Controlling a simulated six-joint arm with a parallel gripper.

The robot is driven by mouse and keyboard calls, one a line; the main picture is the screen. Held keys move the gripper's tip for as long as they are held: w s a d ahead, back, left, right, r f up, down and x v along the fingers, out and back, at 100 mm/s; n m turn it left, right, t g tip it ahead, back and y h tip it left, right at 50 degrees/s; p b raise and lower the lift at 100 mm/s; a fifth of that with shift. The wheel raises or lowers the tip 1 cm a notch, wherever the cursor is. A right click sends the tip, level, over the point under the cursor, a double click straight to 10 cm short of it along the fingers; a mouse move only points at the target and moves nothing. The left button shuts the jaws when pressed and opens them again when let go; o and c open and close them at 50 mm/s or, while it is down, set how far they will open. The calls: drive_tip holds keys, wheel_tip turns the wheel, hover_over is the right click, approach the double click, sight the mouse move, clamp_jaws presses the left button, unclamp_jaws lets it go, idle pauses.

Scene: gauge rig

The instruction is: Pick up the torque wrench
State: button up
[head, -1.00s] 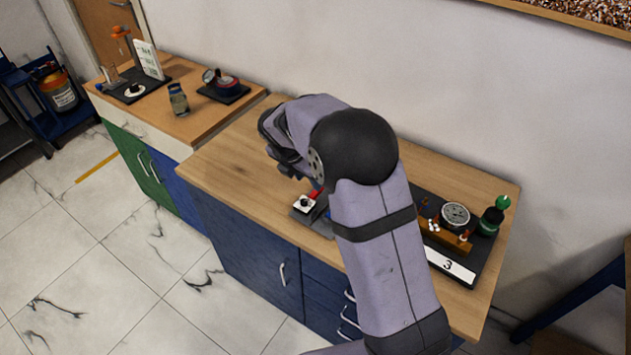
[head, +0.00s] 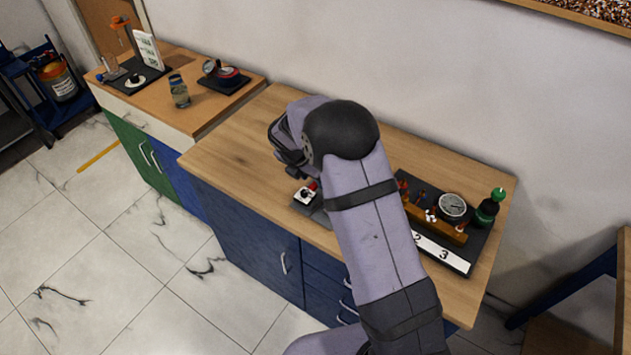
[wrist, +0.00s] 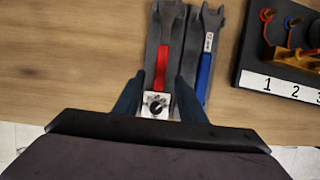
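Two wrench-like tools with grey forked heads lie side by side in the wrist view. One has a red handle (wrist: 163,66), the other a blue handle (wrist: 204,76). I cannot tell which is the torque wrench. A white square with a black knob (wrist: 155,104) sits at the near end of the red one. My gripper (wrist: 158,86) is open, its dark fingers spread on either side of the knob square and the red handle's near end. I see nothing held. In the head view my arm hides most of the tools; the knob square (head: 305,194) shows below my wrist.
A black board with a gauge (head: 452,206), a green bottle (head: 487,211) and a numbered strip (head: 443,252) is at the right of the wooden bench (head: 235,150). The bench's left part is clear. A second counter at left holds a glass jar (head: 179,92) and instruments.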

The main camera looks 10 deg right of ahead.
drive_tip(key=shift+x, duration=1.1)
clamp_jaws()
drive_tip(key=shift+r, duration=0.1)
wheel_tip(320, 180, up, 10)
drive_tip(key=b, duration=0.2)
